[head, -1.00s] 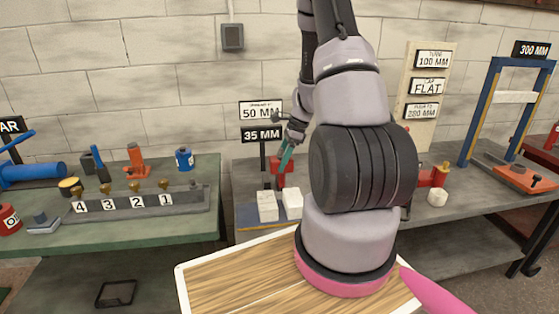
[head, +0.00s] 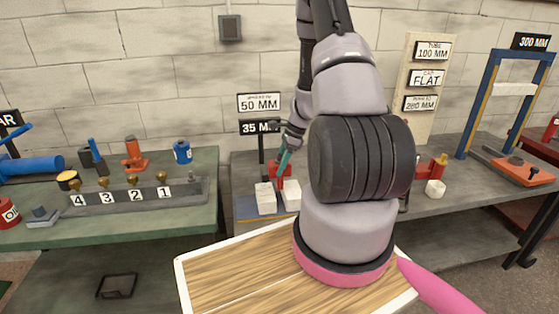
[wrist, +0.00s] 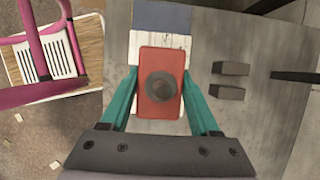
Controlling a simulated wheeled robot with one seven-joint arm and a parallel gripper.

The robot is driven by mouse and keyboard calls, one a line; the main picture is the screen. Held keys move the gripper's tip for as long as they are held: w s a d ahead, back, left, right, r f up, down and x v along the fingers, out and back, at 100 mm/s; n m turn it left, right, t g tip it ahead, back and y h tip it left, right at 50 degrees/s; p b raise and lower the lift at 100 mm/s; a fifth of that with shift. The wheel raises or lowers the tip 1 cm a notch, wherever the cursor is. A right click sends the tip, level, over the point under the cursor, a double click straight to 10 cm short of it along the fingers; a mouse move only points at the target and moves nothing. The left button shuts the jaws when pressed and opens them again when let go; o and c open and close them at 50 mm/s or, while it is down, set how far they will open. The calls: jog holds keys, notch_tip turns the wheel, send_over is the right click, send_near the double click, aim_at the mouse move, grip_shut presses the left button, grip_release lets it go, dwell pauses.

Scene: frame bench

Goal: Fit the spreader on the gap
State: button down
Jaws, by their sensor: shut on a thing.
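The red spreader (wrist: 146,84), a block with a dark round knob on top, is between the teal fingers of my gripper (wrist: 161,90) in the wrist view. My gripper (head: 285,160) is shut on it. In the head view the spreader (head: 290,170) is just above or behind two white blocks, the left one (head: 265,199) and the right one (head: 291,197), with a narrow gap between them. In the wrist view the spreader hides most of the white surfaces under it. I cannot tell whether it touches them.
The blocks stand by a blue plate (wrist: 162,16) on the grey bench. Signs reading 50 MM (head: 259,102) and 35 MM (head: 256,126) stand behind. Two dark blocks (wrist: 230,68) lie to the right in the wrist view. A blue frame (head: 490,105) stands farther right.

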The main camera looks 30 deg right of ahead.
aim_at(280, 181)
jog(key=shift+f, duration=0.4)
notch_tip(280, 181, down, 6)
dwell(4.0)
jog(key=shift+c, duration=0.2)
grip_release()
jog(key=v, duration=1)
jog(key=shift+r, duration=0.35)
jog(key=shift+d, duration=0.1)
